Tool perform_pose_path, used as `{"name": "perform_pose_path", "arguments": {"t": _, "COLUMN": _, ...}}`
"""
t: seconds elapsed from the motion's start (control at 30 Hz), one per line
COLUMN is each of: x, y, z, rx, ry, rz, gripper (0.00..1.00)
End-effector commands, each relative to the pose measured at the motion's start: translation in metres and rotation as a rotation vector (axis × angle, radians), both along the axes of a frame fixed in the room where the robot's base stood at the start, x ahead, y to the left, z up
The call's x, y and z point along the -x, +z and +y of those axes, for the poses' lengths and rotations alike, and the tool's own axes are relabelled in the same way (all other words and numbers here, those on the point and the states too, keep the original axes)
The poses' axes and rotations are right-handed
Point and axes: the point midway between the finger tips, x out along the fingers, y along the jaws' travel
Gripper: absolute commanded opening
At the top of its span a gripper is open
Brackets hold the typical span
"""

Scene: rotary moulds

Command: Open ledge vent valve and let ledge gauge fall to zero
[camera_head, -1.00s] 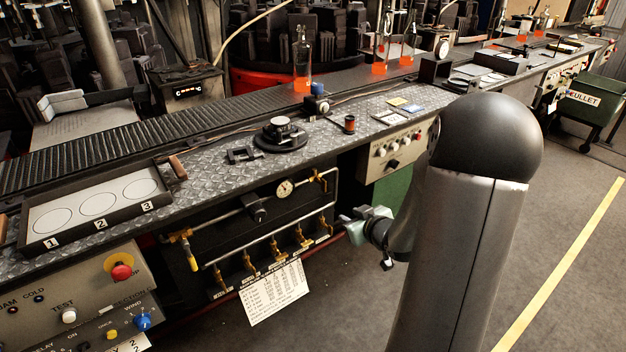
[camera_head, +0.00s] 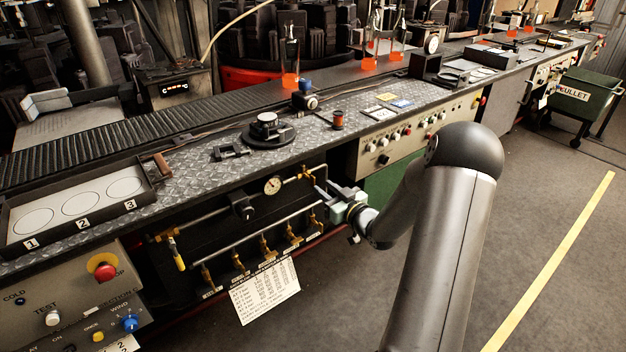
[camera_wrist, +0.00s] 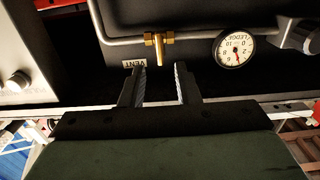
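The vent valve (camera_wrist: 158,46) is a small brass fitting with a handle hanging from the pipe, beside a white VENT label (camera_wrist: 134,63). In the head view the valve (camera_head: 308,176) sits at the right end of the upper pipe under the ledge. My gripper (camera_wrist: 160,72) is open and empty. Its two fingers stand apart just short of the valve, whose handle lies roughly between them. In the head view my gripper (camera_head: 326,193) is by the pipe's right end.
A lower pipe with several brass valves (camera_head: 265,246) and a hanging paper chart (camera_head: 265,292) are below. A black knob (camera_head: 243,210) is left of the gauge. The ledge (camera_head: 190,180) overhangs the panel. The floor (camera_head: 545,230) at right is open.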

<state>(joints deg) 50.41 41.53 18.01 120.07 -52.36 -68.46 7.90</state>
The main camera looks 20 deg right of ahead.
Motion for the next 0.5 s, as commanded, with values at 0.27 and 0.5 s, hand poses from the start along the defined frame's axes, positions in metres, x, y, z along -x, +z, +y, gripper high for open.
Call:
{"name": "perform_pose_path", "arguments": {"t": 0.27, "x": -0.048, "y": 0.000, "z": 0.010, "rx": 0.000, "ry": 0.000, "rz": 0.000, "gripper": 0.29}}
{"name": "perform_pose_path", "arguments": {"t": 0.5, "x": -0.062, "y": 0.000, "z": 0.013, "rx": 0.000, "ry": 0.000, "rz": 0.002, "gripper": 0.29}}
